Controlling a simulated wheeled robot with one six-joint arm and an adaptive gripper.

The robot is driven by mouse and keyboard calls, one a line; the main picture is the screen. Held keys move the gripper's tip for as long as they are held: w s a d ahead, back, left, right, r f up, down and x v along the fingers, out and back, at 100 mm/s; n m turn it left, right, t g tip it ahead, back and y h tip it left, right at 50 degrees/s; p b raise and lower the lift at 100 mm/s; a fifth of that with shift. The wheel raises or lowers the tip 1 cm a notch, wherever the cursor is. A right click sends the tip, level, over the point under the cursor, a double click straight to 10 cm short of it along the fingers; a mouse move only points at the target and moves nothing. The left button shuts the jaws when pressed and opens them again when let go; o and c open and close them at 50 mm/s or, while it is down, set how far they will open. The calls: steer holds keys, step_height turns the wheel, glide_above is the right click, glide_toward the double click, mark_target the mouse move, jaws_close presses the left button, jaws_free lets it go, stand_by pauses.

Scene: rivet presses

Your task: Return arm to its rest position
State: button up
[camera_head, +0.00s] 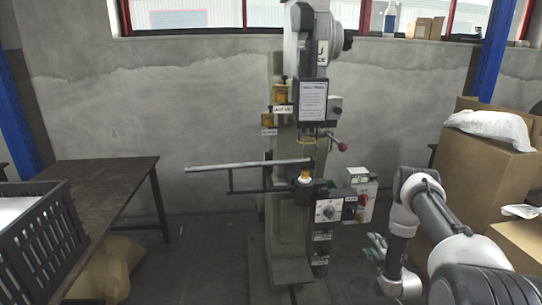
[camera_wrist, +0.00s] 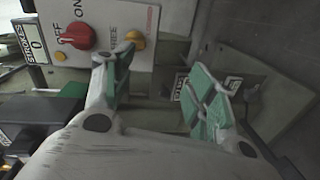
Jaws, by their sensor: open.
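My gripper (camera_head: 376,247) is at the lower right of the head view, to the right of the rivet press and low in front of the wall. In the wrist view my gripper (camera_wrist: 160,85) has its two green-padded fingers spread apart, with nothing between them. My arm (camera_head: 435,215) is bent, coming in from the lower right corner. The rivet press (camera_head: 283,215) stands upright in the middle of the head view. Its control box (camera_head: 362,190) with a red knob shows to the right of its column. The red knob (camera_wrist: 75,36) also shows in the wrist view, beyond the fingers.
A dark table (camera_head: 110,175) stands at the left with a black crate (camera_head: 45,240) near it. Cardboard boxes (camera_head: 480,170) are stacked at the right, close to my arm. A horizontal bar (camera_head: 235,166) sticks out left from the press. Floor between table and press is clear.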

steer(key=s+f+m+g, duration=0.4)
steer(key=s+f+g, duration=0.15)
steer(key=f, duration=0.45)
steer(key=s+r+m+g, duration=0.1)
steer(key=s+m+g, duration=0.45)
steer(key=s, duration=0.25)
steer(key=s+a+r+m, duration=0.2)
steer(key=s+r, duration=0.7)
steer(key=r, duration=1.1)
steer(key=s+a+r+m, duration=0.3)
steer(key=s+a+r, duration=0.4)
steer(key=r, duration=1.4)
steer(key=s+a+r+m+g, duration=0.1)
steer(key=s+a+r, duration=0.3)
steer(key=s+r, duration=0.7)
step_height(320, 180, up, 10)
steer(key=shift+a+f+m+h, duration=0.2)
steer(key=shift+a+m+h, duration=0.15)
steer(key=shift+m, duration=0.3)
steer(key=shift+s, duration=0.1)
steer(key=shift+c, duration=0.2)
